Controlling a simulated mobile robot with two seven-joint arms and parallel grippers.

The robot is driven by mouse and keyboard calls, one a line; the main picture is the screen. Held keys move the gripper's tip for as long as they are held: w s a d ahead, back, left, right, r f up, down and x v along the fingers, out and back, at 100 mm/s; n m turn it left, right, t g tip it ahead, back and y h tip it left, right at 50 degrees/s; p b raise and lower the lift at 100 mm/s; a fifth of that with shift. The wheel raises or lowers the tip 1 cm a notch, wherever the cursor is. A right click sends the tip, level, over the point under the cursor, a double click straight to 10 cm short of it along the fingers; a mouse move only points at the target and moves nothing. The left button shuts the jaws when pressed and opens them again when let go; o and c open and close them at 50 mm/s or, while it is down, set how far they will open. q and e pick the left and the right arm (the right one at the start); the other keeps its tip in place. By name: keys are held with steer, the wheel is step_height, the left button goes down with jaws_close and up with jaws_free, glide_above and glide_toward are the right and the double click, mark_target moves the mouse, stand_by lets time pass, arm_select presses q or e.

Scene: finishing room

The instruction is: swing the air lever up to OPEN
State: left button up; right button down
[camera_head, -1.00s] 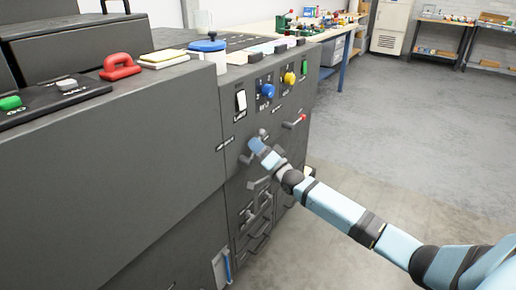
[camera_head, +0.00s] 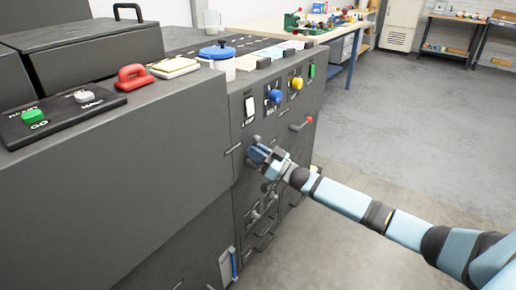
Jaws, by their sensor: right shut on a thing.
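The dark machine's control panel (camera_head: 235,118) faces right. My right gripper (camera_head: 257,155) is at the panel below the rocker switch and is shut on a small part there, apparently a lever handle. The gripper hides most of that part, so its angle and label cannot be read. A small round grey fitting (camera_head: 256,140) shows just above the fingers. Another lever with a red tip (camera_head: 309,120) sticks out further right on the panel, apart from the gripper. My left gripper is not in view.
A white rocker switch (camera_head: 249,107), a blue knob (camera_head: 273,97) and a yellow knob (camera_head: 297,83) sit above the gripper. Several handles (camera_head: 262,217) stick out below it. A blue-lidded tub (camera_head: 218,60) stands on top. The floor (camera_head: 400,130) to the right is clear.

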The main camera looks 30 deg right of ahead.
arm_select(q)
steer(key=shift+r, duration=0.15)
arm_select(e)
steer(key=shift+a+n, duration=0.1)
steer(key=shift+n, duration=0.2)
steer(key=c, duration=1.2)
jaws_free()
steer(key=shift+o, duration=0.2)
steer(key=shift+s, duration=0.1)
arm_select(q)
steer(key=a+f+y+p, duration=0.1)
steer(key=p, duration=0.2)
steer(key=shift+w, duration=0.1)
arm_select(e)
steer(key=v, duration=1.3)
steer(key=shift+s+d, duration=0.25)
steer(key=shift+d, duration=0.1)
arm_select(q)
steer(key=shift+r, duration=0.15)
